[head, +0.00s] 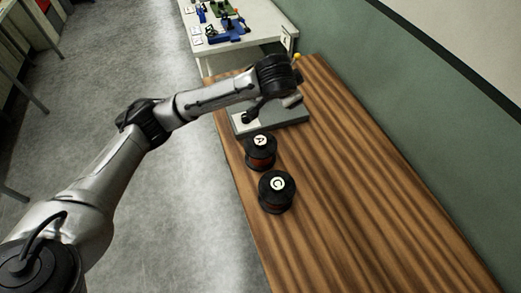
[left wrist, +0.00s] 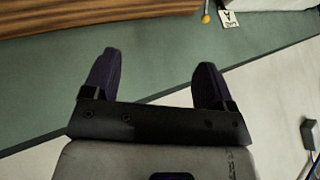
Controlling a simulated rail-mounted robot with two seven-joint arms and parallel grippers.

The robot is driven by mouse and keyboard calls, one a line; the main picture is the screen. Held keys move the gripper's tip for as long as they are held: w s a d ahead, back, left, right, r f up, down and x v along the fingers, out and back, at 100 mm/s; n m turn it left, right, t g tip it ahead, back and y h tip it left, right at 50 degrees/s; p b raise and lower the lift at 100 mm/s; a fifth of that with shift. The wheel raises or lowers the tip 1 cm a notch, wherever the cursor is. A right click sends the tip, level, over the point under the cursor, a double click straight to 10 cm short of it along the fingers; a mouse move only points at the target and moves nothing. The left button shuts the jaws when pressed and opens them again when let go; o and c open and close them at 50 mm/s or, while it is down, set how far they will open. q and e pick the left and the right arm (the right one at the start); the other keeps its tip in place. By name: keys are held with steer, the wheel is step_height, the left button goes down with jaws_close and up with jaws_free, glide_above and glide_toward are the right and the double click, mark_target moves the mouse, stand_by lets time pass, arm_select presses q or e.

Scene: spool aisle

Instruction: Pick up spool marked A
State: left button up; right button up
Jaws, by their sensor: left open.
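The spool marked A (head: 261,153) stands upright on the wooden table, black with a reddish-brown band and a white A label on top. The spool marked C (head: 276,192) stands just in front of it. My left gripper (head: 293,90) is above the table, beyond and to the right of spool A, apart from both spools. In the left wrist view my left gripper (left wrist: 155,80) has its two dark fingers apart with nothing between them. No spool shows in that view. My right gripper is not in view.
A grey plate or box (head: 285,117) lies on the wooden table (head: 350,190) under my left arm. A white table (head: 262,37) with blue and green items stands behind. A green wall (head: 400,75) runs along the right. The table's right and near parts are clear.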

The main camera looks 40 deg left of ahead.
arm_select(q)
steer(key=a+f+n+g, duration=0.4)
steer(key=a+f+n, duration=0.1)
steer(key=a+f, duration=0.1)
steer(key=n+g+h, duration=0.2)
steer(key=n+g, duration=0.1)
steer(key=n, duration=0.4)
glide_above(261, 140)
step_height(261, 140, down, 5)
steer(key=f+n, duration=0.2)
steer(key=f, duration=0.2)
steer(key=f+n+b, duration=0.1)
steer(key=f+n, duration=0.2)
steer(key=f, duration=0.1)
steer(key=shift+s+d+f+g, duration=0.15)
steer(key=shift+d+f+g, duration=0.05)
steer(key=shift+f+g, duration=0.2)
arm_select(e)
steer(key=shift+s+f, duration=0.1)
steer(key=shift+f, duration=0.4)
arm_select(q)
steer(key=shift+a+f+b, duration=0.15)
steer(key=shift+f+b, duration=0.05)
steer(key=shift+f, duration=1.1)
steer(key=shift+a+f+b, duration=0.1)
steer(key=shift+f+b, duration=0.05)
steer(key=shift+f, duration=1.1)
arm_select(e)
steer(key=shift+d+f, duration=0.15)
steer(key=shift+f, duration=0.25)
